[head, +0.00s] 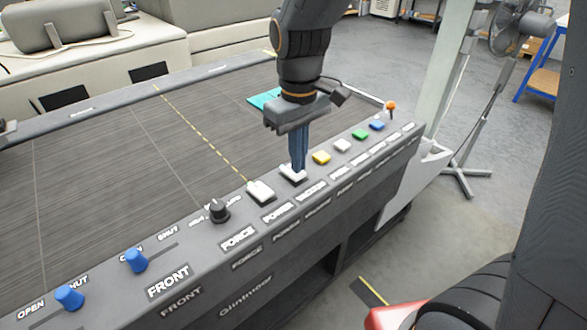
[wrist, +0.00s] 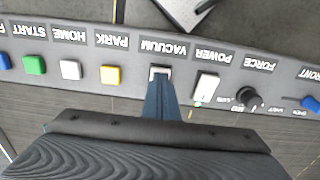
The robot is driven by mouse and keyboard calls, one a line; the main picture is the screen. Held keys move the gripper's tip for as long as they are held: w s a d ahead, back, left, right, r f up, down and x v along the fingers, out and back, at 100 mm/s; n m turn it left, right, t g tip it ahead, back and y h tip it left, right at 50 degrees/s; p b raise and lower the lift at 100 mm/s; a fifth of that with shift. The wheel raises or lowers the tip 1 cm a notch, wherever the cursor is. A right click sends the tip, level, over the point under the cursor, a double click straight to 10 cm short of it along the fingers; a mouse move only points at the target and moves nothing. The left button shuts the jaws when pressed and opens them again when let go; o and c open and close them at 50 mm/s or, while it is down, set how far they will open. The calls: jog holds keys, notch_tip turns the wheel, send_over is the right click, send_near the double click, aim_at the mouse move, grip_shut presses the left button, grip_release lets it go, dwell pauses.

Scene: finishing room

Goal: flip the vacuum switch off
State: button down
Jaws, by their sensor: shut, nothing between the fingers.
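The vacuum switch (head: 291,175) is a small white rocker on the dark control panel, above the VACUUM label. It shows in the wrist view (wrist: 159,71), partly covered by my fingertips. My gripper (head: 298,168) points down with its blue fingers shut and empty, its tips right at the vacuum switch. I cannot tell whether they touch it or which way the rocker is tipped. The gripper's fingertips (wrist: 160,84) also show in the wrist view. The white power switch (head: 261,191) is just left of it in the head view.
A black force knob (head: 219,211) and blue knobs (head: 135,260) lie further left. Yellow (head: 321,158), white (head: 342,146), green (head: 360,135) and blue (head: 377,125) buttons run right. An orange-tipped lever (head: 390,106) stands at the panel's end. A teal piece (head: 262,98) lies on the dark bed.

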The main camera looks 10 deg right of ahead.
jog(key=shift+f, duration=0.6)
dwell(0.3)
notch_tip(320, 180, up, 7)
jog(key=p, duration=0.6)
dwell(0.3)
dwell(0.4)
jog(key=shift+s+d+f, duration=0.1)
jog(key=shift+d+f, duration=0.05)
jog(key=shift+d, duration=0.15)
jog(key=s+d+f+m, duration=0.2)
jog(key=s+d+m, duration=0.1)
jog(key=d, duration=0.3)
jog(key=s+d+f+m+t+b, duration=0.1)
jog(key=s+d+f+m, duration=0.2)
jog(key=d, duration=0.3)
jog(key=shift+s+f+m+b, duration=0.15)
jog(key=shift+s+m+b, duration=0.2)
jog(key=shift+s, duration=0.4)
